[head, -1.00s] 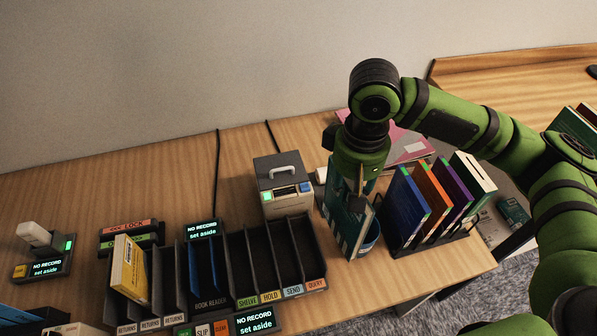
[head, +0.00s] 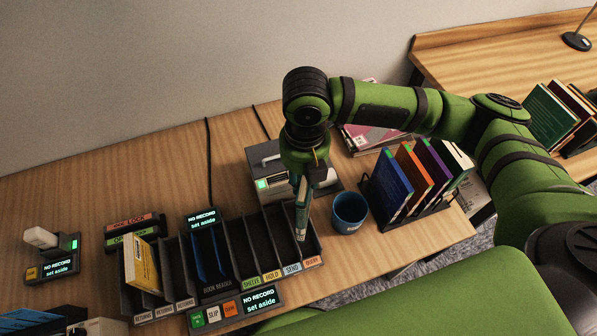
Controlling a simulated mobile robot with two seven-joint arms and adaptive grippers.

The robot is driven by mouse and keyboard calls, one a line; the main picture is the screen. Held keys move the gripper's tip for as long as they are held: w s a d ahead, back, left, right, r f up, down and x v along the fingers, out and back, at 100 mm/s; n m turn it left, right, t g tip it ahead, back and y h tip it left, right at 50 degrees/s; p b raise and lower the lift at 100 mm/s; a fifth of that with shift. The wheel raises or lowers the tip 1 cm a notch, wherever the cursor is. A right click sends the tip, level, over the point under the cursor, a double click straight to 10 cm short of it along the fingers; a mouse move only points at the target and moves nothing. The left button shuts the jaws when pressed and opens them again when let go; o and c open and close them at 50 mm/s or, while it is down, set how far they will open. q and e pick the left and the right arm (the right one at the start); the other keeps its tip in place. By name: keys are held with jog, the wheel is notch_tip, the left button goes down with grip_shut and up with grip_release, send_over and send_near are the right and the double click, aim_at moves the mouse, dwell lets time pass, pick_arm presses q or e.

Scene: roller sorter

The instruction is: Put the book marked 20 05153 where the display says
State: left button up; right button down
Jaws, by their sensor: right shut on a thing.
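My right gripper (head: 308,180) is shut on a teal book (head: 301,212), held upright with its narrow edge toward me. The book is over the right end of the sorter, by the SEND and QUERY slots (head: 302,264); I cannot tell how far it is inside a slot. Its number is not readable. The display (head: 201,218) above the book reader (head: 214,290) reads "NO RECORD set aside", as does the lower display (head: 259,300). A yellow book (head: 141,265) stands in a RETURNS slot. My left gripper is not in view.
A rack (head: 425,212) of blue, orange, purple and green books stands right of a blue cup (head: 349,212). A grey boxy device (head: 264,158) is behind the sorter. Another display (head: 54,267) and a scanner (head: 42,238) are at left. SHELVE and HOLD slots look empty.

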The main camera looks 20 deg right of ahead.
notch_tip(320, 180, down, 10)
jog(key=a+n+b, duration=0.1)
jog(key=n+b, duration=0.5)
jog(key=shift+s+r, duration=0.15)
jog(key=shift+r, duration=0.05)
dwell(0.4)
jog(key=shift+a+f, duration=0.1)
jog(key=shift+f, duration=0.45)
dwell(0.4)
jog(key=c, duration=0.9)
grip_release()
